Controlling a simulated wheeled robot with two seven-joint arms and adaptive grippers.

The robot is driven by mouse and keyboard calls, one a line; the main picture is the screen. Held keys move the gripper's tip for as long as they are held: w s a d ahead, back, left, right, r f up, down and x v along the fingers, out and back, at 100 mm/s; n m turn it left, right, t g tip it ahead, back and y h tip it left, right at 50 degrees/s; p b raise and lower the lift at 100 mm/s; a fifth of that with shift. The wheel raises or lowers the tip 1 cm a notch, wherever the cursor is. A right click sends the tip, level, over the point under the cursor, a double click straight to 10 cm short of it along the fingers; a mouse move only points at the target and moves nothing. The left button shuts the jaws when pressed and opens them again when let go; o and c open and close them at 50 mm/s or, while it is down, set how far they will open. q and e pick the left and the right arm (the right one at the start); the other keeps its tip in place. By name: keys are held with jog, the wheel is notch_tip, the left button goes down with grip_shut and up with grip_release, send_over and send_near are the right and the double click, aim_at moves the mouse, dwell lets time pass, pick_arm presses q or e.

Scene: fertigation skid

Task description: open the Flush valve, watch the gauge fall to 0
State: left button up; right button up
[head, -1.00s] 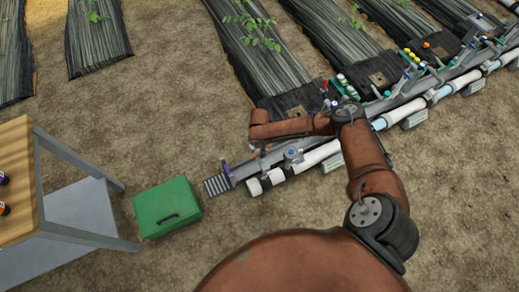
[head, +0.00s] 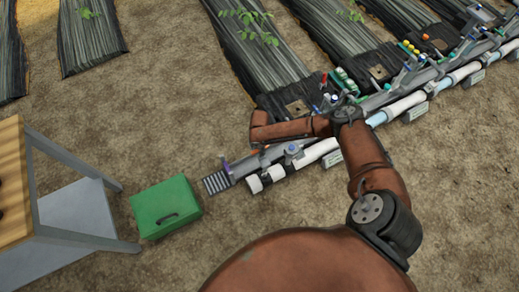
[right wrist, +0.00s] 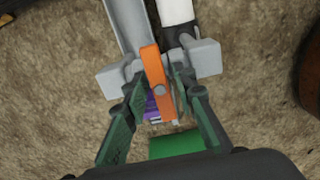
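An orange lever handle (right wrist: 158,82) stands between the green-padded fingers of my right gripper (right wrist: 158,95) in the right wrist view. The fingertips are close on both sides of it; whether they touch it is unclear. No label or gauge reading is legible. My left gripper is out of view.
A green box (head: 166,206) sits on the soil by a small grate (head: 216,182) at the pipe's left end. A wood-topped table (head: 12,185) stands at the left. Several valves and colored parts line the pipes to the upper right, beside black-covered beds (head: 246,55).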

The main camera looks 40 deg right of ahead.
grip_shut()
jog(key=n+b, duration=0.1)
jog(key=n, duration=0.3)
jog(key=shift+f+n, duration=0.15)
jog(key=shift+n, duration=0.15)
jog(key=n+b, duration=0.1)
jog(key=n, duration=0.4)
jog(key=shift+n+b, duration=0.4)
jog(key=n+b, duration=0.1)
jog(key=n, duration=0.5)
jog(key=n+b, duration=0.1)
jog(key=n, duration=0.2)
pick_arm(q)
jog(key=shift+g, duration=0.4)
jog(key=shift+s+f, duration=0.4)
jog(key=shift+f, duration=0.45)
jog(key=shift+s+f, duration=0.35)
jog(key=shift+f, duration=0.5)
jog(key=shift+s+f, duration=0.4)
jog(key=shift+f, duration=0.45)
pick_arm(e)
jog(key=shift+o, duration=1.8)
grip_release()
